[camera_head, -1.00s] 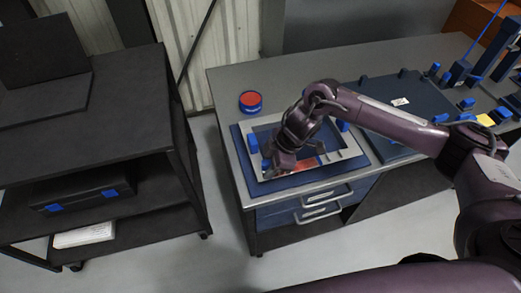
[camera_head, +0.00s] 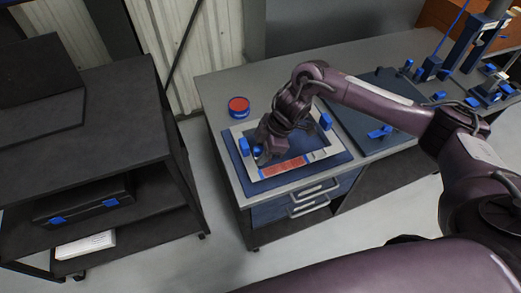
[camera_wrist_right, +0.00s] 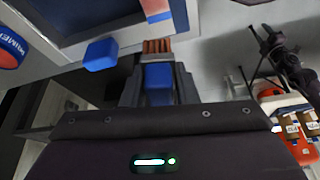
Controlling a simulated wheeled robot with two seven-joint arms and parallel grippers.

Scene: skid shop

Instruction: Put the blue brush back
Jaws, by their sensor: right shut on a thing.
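The blue brush (camera_wrist_right: 158,82) is between the fingers of my right gripper (camera_wrist_right: 158,92) in the right wrist view. Its brown bristles (camera_wrist_right: 157,46) point away from the gripper. In the head view my right gripper (camera_head: 262,154) is shut over the left part of a light grey frame (camera_head: 318,164), with a bit of blue showing at its fingers. The gripper hides part of the brush and the frame's left side there. My left gripper is not in view.
The frame lies on a blue base (camera_head: 232,152), with a red strip (camera_head: 285,168) inside it and blue blocks on its rim. A red-topped round tin (camera_head: 238,105) stands behind it. A dark blue board (camera_head: 375,110) lies to the right. A black shelf cart (camera_head: 110,110) stands left.

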